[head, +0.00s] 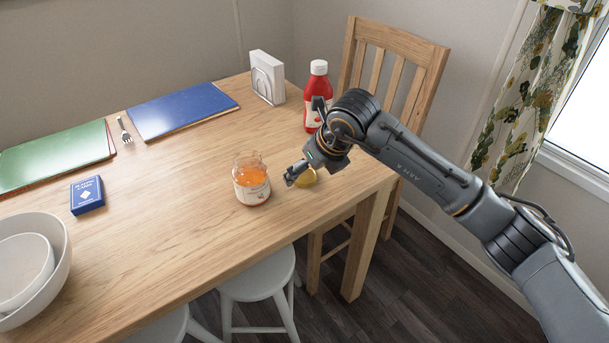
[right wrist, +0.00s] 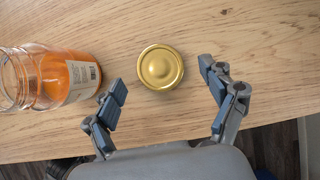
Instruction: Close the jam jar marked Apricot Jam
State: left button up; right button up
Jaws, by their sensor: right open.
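An open glass jar (head: 251,182) of orange jam stands on the wooden table, with no lid on its mouth; its label is too small to read. The jar also shows at the left of the right wrist view (right wrist: 60,78). A round gold lid (right wrist: 160,67) lies flat on the table beside the jar; in the head view the lid (head: 306,178) is partly hidden behind my right gripper (head: 299,173). In the right wrist view my right gripper (right wrist: 165,90) is open and empty, its fingers on either side of the lid and a little short of it. My left gripper is not in view.
A red sauce bottle (head: 316,97) and a napkin holder (head: 267,78) stand behind on the table (head: 160,235). Blue cards (head: 87,195), a fork (head: 124,131), placemats and white bowls (head: 60,235) lie left. A chair (head: 393,70) stands behind, stools (head: 260,277) in front.

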jog(key=shift+w+a+f, duration=0.1)
jog(key=shift+w+f, duration=0.05)
jog(key=shift+f, duration=0.25)
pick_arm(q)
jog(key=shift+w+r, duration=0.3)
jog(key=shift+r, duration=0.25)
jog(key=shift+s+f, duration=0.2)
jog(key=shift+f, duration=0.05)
pick_arm(e)
jog(key=c, duration=0.8)
jog(key=shift+r, duration=0.1)
